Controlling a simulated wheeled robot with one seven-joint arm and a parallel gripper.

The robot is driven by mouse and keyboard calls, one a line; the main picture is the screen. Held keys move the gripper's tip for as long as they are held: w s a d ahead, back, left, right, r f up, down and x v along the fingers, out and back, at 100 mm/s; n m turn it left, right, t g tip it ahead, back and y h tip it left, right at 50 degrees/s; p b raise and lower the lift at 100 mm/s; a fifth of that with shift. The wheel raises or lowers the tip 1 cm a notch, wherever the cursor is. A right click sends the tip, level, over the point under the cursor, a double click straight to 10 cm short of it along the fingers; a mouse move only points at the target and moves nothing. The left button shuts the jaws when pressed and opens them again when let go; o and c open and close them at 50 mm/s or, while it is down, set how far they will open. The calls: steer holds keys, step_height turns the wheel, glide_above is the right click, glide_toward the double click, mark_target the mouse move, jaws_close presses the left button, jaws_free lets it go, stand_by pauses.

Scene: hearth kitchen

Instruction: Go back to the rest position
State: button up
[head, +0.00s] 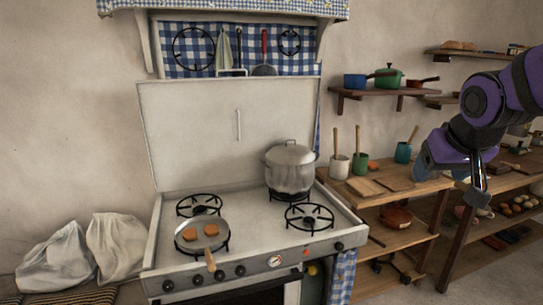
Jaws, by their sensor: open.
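My purple and grey arm reaches in from the right edge and is bent. My gripper (478,188) hangs at the right, in front of the wooden shelf unit and well to the right of the stove. It is small in view and partly lost against my arm; it is open and I see nothing held in it.
A white stove (255,225) holds a lidded metal pot (290,172) at its back right and a pan (188,240) with brown pieces at its front left. The wooden shelf unit (400,195) bears utensil pots and boards. White sacks (115,247) lie at the left.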

steer(key=s+a+g+y, duration=0.1)
steer(key=s, duration=1.6)
steer(key=shift+a+r+n+g, duration=0.25)
steer(key=shift+r+n+g, duration=0.05)
steer(key=shift+n, duration=0.1)
